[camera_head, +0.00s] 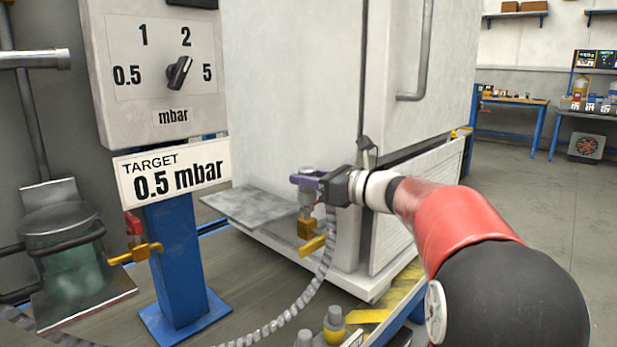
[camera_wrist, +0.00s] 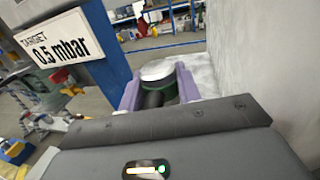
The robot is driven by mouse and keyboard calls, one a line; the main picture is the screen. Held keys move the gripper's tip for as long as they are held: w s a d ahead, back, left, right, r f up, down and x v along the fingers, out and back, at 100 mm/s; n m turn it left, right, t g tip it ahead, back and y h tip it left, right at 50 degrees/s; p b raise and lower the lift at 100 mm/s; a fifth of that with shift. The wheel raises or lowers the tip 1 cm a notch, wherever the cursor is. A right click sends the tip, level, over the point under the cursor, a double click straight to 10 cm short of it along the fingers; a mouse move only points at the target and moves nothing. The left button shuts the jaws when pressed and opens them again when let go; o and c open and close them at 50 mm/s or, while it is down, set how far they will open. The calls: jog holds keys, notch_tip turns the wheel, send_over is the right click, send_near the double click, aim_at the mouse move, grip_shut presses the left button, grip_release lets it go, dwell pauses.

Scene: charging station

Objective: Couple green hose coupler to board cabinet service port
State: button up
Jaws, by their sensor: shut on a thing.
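My gripper (camera_head: 306,184) has purple fingers and is shut on the hose coupler, in front of the white cabinet (camera_head: 290,90). In the wrist view the coupler (camera_wrist: 157,72) shows a pale round end and a dark green ring between the fingers (camera_wrist: 158,92). A grey ribbed hose (camera_head: 325,250) hangs below the gripper and curves down to the left. A brass fitting with a yellow lever (camera_head: 312,245) sits at the cabinet's lower front, just under the gripper, and may be the service port. I cannot tell whether the coupler touches it.
A grey shelf plate (camera_head: 250,206) juts out left of the gripper. A blue post (camera_head: 180,255) carries a dial box (camera_head: 155,70) and a "TARGET 0.5 mbar" sign (camera_head: 172,172). A glass jar (camera_head: 70,260) stands at far left. Grey-topped yellow fittings (camera_head: 334,328) stand at the front.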

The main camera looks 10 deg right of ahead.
jog(key=shift+f, duration=0.35)
jog(key=o, duration=1.2)
jog(key=v, duration=0.7)
jog(key=shift+s+d+b, duration=0.3)
